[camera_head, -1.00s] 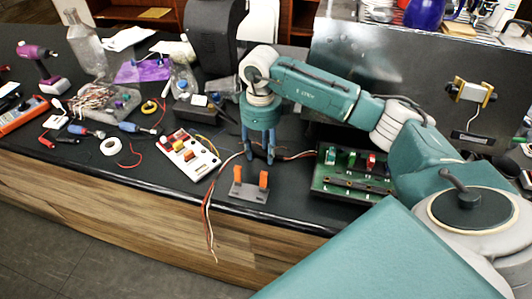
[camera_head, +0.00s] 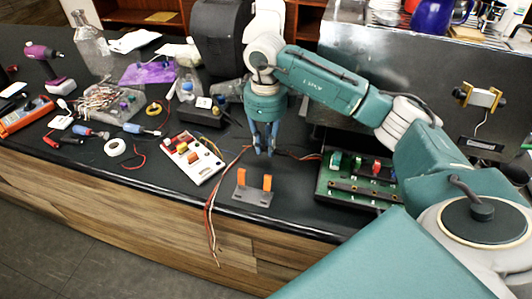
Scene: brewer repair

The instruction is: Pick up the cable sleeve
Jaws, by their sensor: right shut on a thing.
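My right gripper (camera_head: 264,150) points down above the black counter, just behind a small grey holder (camera_head: 252,197) with two orange posts. Its fingers are shut on the cable sleeve, which is mostly hidden between them. Loose wires (camera_head: 211,208) come out on the left side of the fingers and hang over the counter's front edge. More wires (camera_head: 303,155) come out on the right and run toward a green circuit board (camera_head: 355,188). My left gripper is not in view.
A white switch panel (camera_head: 193,160) lies left of the holder, with a black box (camera_head: 201,117) behind it. A metal appliance panel (camera_head: 410,75) stands behind the green board.

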